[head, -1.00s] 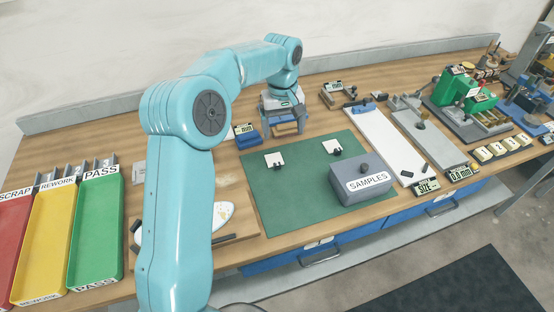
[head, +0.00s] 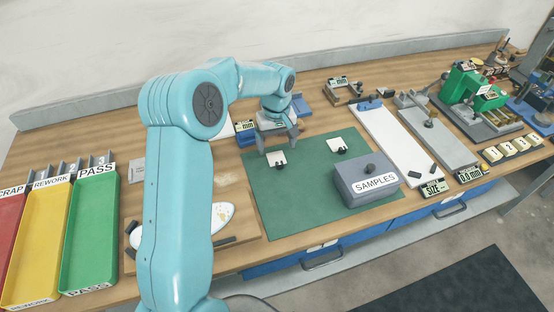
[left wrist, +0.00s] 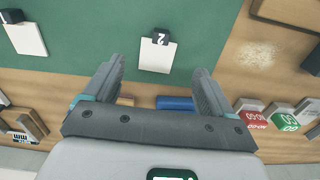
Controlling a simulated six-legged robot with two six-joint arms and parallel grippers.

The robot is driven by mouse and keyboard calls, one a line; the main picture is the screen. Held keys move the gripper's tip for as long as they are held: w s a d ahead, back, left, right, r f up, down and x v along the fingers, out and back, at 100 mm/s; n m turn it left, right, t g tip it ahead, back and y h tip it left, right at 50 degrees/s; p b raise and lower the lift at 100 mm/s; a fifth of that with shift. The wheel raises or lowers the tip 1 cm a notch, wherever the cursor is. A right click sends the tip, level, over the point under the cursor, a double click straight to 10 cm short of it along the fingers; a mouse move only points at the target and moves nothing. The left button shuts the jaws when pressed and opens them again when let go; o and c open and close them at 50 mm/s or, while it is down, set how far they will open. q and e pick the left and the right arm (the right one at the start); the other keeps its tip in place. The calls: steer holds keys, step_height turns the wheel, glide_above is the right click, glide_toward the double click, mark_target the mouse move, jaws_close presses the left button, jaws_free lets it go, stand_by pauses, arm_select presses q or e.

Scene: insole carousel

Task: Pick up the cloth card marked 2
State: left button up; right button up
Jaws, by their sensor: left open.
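The cloth card marked 2 (left wrist: 154,57) is a white square with a black tab that bears the 2. It lies flat on the green mat (left wrist: 95,40). In the head view the white card (head: 281,163) under my gripper is partly covered by a finger. My left gripper (head: 278,147) is open and empty above the mat's far left part. In the left wrist view its spread fingers (left wrist: 157,66) stand on either side of the card, which shows ahead between the tips. I cannot tell the height gap. My right gripper is not in view.
A second white card (head: 334,145) with a dark tab lies right on the mat. A grey SAMPLES box (head: 366,181) stands at the mat's front right. A blue block with a mm display (head: 245,136) stands left of my gripper. Bare mat lies in front of the card.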

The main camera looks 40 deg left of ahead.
mark_target(277, 160)
arm_select(q)
steer(key=f, duration=0.3)
steer(key=f+p, duration=0.1)
steer(key=f, duration=0.1)
steer(key=shift+w+f, duration=0.15)
steer(key=shift+w, duration=0.1)
steer(key=c, duration=0.9)
steer(key=shift+c, duration=1.1)
